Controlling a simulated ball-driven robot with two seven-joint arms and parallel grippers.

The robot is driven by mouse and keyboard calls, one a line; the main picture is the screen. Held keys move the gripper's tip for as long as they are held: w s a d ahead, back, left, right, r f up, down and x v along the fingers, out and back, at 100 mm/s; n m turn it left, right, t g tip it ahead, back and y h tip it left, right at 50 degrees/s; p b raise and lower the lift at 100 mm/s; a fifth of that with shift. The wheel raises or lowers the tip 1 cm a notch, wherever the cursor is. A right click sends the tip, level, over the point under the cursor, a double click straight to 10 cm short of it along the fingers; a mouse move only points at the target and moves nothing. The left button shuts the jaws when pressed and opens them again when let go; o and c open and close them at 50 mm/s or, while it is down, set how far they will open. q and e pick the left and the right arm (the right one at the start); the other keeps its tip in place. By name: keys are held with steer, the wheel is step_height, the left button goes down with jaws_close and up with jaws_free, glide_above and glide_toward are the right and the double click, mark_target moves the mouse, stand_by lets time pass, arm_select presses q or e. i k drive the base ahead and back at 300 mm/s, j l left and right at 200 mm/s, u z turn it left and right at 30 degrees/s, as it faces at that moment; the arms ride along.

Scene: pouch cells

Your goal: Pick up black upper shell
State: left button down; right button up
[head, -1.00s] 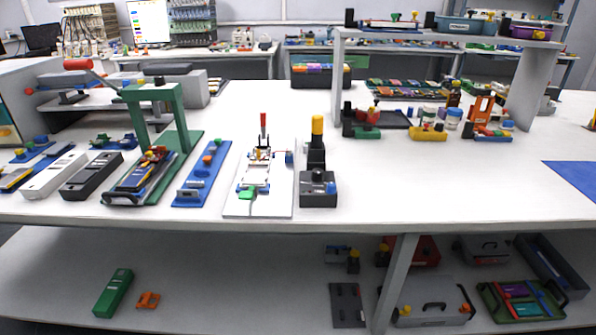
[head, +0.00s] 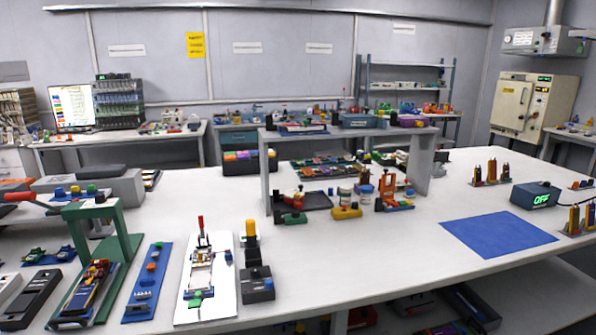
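A long black shell-like piece (head: 30,298) lies on the white table (head: 330,265) at the lower left of the head view. It looks like the black upper shell, though I cannot be sure. A white piece of similar shape (head: 8,285) lies to its left, cut by the picture edge. A green stand (head: 122,245) with a dark device under it is just to its right. Neither of my grippers shows in the head view.
A blue strip fixture (head: 148,285), a white plate fixture (head: 205,300) and a black device with a yellow knob (head: 257,285) stand right of the green stand. A grey shelf (head: 265,170) stands mid-table. A blue mat (head: 498,234) lies clear at right.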

mark_target(21, 312)
steer(key=u, duration=0.4)
steer(key=j+u, duration=0.1)
steer(key=u, duration=0.25)
steer(key=j+u, duration=0.1)
steer(key=u, duration=0.65)
